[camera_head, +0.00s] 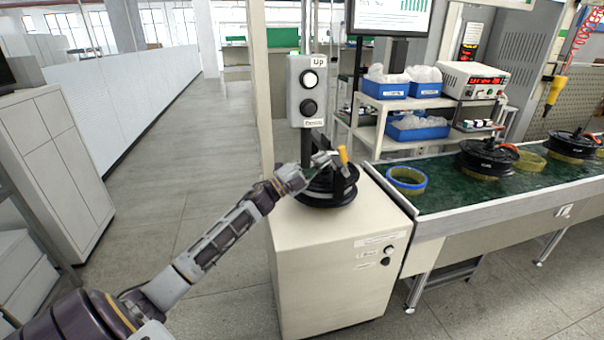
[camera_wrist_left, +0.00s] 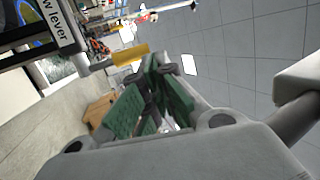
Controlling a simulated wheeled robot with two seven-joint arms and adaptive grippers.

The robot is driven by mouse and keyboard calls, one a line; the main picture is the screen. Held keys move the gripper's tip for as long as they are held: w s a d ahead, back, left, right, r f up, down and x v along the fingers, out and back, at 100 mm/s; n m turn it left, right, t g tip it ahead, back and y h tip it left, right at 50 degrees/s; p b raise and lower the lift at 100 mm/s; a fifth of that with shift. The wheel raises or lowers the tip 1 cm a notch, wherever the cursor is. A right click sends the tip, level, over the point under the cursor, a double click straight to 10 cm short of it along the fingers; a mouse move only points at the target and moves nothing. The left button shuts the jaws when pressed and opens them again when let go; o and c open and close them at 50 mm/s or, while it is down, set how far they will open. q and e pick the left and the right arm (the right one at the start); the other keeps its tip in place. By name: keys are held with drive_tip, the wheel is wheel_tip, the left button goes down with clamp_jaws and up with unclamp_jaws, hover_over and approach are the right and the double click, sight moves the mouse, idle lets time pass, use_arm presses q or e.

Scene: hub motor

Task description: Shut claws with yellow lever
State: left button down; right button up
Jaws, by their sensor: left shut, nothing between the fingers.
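The yellow lever (camera_head: 344,155) stands up from the black claw fixture (camera_head: 328,192) on top of the white cabinet. In the left wrist view the yellow lever (camera_wrist_left: 130,54) sticks out sideways, just left of the fingertips. A label ending in "w lever" shows beside it. My left gripper (camera_head: 325,161) is shut and empty, close beside the lever on its left in the head view. Its green-padded fingers (camera_wrist_left: 157,80) fill the middle of the wrist view. Whether they touch the lever I cannot tell. The claws are partly hidden behind the gripper. My right gripper is not in view.
A grey button box (camera_head: 308,91) marked "Up" rises behind the fixture. The white cabinet (camera_head: 310,265) carries the fixture. To the right, a green-topped bench (camera_head: 455,190) holds a blue ring (camera_head: 406,179) and black hub parts (camera_head: 488,157). Floor is open at left.

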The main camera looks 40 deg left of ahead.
use_arm(q)
drive_tip(key=v, duration=0.7)
idle(0.4)
idle(0.4)
